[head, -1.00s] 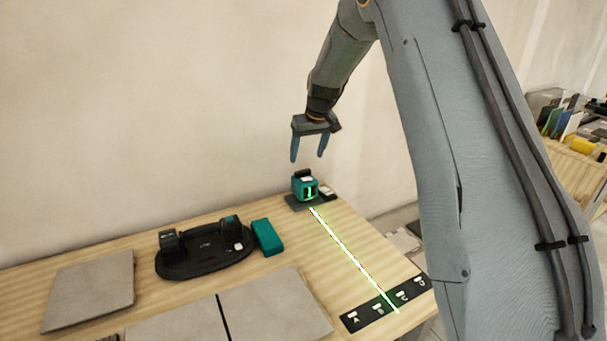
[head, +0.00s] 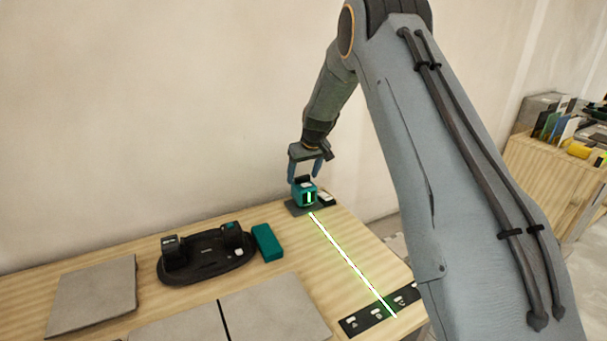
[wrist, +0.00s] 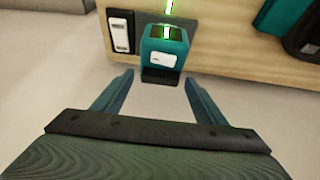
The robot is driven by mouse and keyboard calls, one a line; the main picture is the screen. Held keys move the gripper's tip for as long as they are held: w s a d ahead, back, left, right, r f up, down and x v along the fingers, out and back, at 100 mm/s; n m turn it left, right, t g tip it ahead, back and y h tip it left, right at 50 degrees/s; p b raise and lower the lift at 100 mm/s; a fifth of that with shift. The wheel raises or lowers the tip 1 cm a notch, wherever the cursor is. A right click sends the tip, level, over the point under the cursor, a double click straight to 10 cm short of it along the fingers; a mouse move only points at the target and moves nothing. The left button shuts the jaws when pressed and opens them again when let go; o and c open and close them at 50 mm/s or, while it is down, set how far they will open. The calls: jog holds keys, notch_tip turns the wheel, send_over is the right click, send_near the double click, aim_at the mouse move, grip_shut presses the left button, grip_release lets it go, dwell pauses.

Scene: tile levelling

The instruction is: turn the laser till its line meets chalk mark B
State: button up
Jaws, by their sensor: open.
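The teal laser (head: 305,195) stands on a dark plate at the table's far right corner and also shows in the wrist view (wrist: 165,47). Its green line (head: 350,262) runs toward the front right and crosses the black mark strip (head: 360,320) between the second and third white marks. Chalk mark B (head: 376,311) is the second from the left, just left of the line; its letter is blurred now. My gripper (head: 303,180) is open above the laser, one finger to each side in the head view. In the wrist view the fingers (wrist: 159,77) reach toward the laser, apart from it.
A black tray (head: 205,268) with dark devices and a teal block (head: 267,242) lie left of the laser. Grey tiles (head: 92,295) cover the front left. A wall rises behind the table.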

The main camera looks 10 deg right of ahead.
aim_at(307, 185)
jog(key=c, duration=1.1)
jog(key=shift+o, duration=0.2)
jog(key=shift+m, duration=0.4)
jog(key=o, duration=1.1)
jog(key=shift+c, duration=0.2)
jog(key=shift+r, duration=0.1)
jog(key=b+v, duration=0.2)
jog(key=v, duration=0.5)
jog(key=shift+r, duration=0.25)
